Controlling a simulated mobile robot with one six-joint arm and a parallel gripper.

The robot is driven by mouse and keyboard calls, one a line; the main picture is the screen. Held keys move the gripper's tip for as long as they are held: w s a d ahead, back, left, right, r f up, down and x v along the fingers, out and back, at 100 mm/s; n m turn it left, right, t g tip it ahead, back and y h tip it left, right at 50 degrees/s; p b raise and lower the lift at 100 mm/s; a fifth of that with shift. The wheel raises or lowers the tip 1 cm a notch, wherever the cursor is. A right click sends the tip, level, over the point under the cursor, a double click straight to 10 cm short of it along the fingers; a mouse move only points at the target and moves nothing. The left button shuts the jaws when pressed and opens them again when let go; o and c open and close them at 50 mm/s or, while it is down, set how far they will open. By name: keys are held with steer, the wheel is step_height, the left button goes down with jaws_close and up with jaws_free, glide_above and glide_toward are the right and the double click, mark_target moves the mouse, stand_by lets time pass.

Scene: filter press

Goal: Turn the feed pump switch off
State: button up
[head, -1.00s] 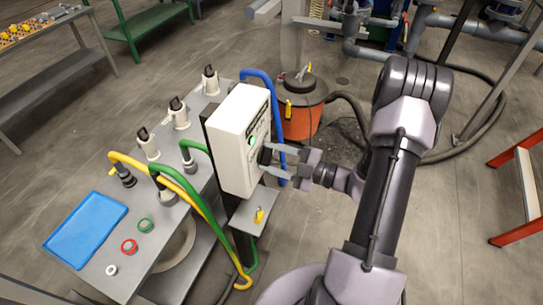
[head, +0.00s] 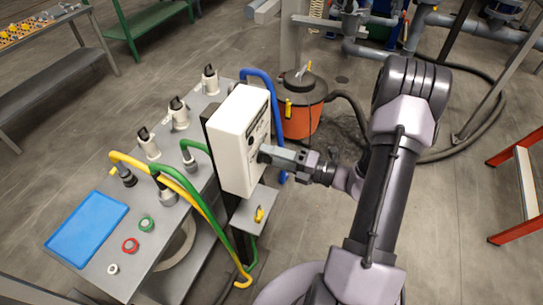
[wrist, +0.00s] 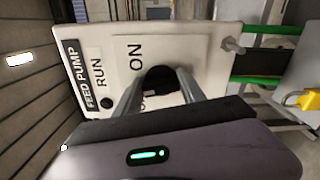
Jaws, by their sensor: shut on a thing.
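The white feed pump switch box (head: 235,130) stands upright on a dark post at the table's right edge. In the wrist view its face (wrist: 205,50) shows the labels FEED PUMP, RUN and ON, turned on their side. A black round switch knob (wrist: 158,74) sits on that face. My gripper (head: 268,154) reaches it from the right and is shut on the knob, one finger on each side in the wrist view (wrist: 160,86). The fingers hide part of the knob and lettering. The RUN lamp (wrist: 106,103) looks dark.
Left of the box, a grey table (head: 185,215) holds a blue tray (head: 87,230), valves and hoses. An orange drum (head: 302,120) stands behind.

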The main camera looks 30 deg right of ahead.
steer(key=n+b, duration=0.1)
steer(key=n, duration=0.5)
steer(key=shift+a+r+b, duration=0.1)
steer(key=shift+b, duration=0.3)
steer(key=shift+n, duration=0.4)
steer(key=o, duration=1.4)
steer(key=shift+c, duration=0.2)
steer(key=shift+s, duration=0.1)
steer(key=p+v, duration=0.2)
steer(key=v, duration=1.5)
steer(key=shift+s, duration=0.1)
